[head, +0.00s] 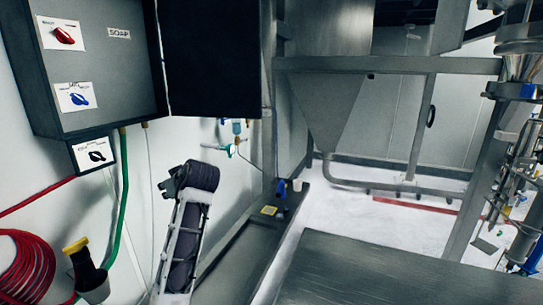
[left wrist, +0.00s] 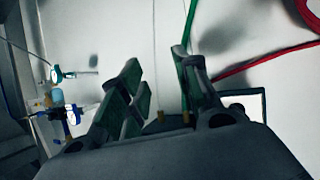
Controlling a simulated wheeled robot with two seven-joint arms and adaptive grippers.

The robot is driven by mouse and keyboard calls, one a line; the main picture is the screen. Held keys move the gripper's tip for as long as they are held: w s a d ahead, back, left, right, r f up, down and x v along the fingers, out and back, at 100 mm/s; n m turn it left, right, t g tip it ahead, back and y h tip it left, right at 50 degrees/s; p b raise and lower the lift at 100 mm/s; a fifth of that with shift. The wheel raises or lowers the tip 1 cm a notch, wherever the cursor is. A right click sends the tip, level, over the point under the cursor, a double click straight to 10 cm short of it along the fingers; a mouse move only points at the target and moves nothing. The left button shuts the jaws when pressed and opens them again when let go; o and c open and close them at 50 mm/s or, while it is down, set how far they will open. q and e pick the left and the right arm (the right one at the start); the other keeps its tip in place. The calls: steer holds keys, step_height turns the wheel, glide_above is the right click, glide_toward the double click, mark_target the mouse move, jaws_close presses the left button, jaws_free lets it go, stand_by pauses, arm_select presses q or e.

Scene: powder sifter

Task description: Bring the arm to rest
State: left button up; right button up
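My left arm (head: 188,235) rises from the bottom of the head view, with a pale frame and dark joints, in front of the white wall. My left gripper (head: 168,184) is a small dark shape at its upper end, partly hidden by the wrist. In the left wrist view the two fingers of the left gripper (left wrist: 160,84) stand apart with bare wall and a green hose between them. Nothing is held between them. My right arm and gripper do not show.
A grey control box (head: 98,112) with coloured switches hangs at upper left, above a coiled red hose (head: 30,268) and a green hose (head: 124,185). Small valves (head: 232,149) are on the wall right of the gripper. A steel table (head: 370,275) fills the lower right.

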arm_select(q)
steer(key=s+d+f+m+g+h, duration=0.1)
steer(key=s+f+m, duration=0.1)
steer(key=s+f, duration=0.35)
steer(key=s+f+m+h, duration=0.2)
steer(key=f, duration=0.7)
steer(key=s+d+f+m+g+h, duration=0.15)
steer(key=s+f, duration=0.25)
steer(key=f, duration=0.4)
steer(key=s+d+f+m+g+h, duration=0.15)
steer(key=s+f, duration=0.25)
steer(key=s, duration=0.4)
steer(key=s+d+f+m+h, duration=0.25)
steer(key=s+f, duration=0.25)
steer(key=s, duration=0.3)
steer(key=s+d+f+m+g+h, duration=0.1)
steer(key=s+d+f+m, duration=0.2)
steer(key=s, duration=0.6)
step_height(320, 180, down, 35)
steer(key=s+a+g+b, duration=0.1)
steer(key=s+g, duration=0.1)
steer(key=s+a+f, duration=0.2)
steer(key=s+f, duration=0.8)
steer(key=s, duration=0.1)
steer(key=s+a+f+b, duration=0.1)
steer(key=s+a+f, duration=0.1)
steer(key=s+f, duration=0.9)
steer(key=shift+s+g, duration=0.3)
steer(key=shift+g, duration=0.1)
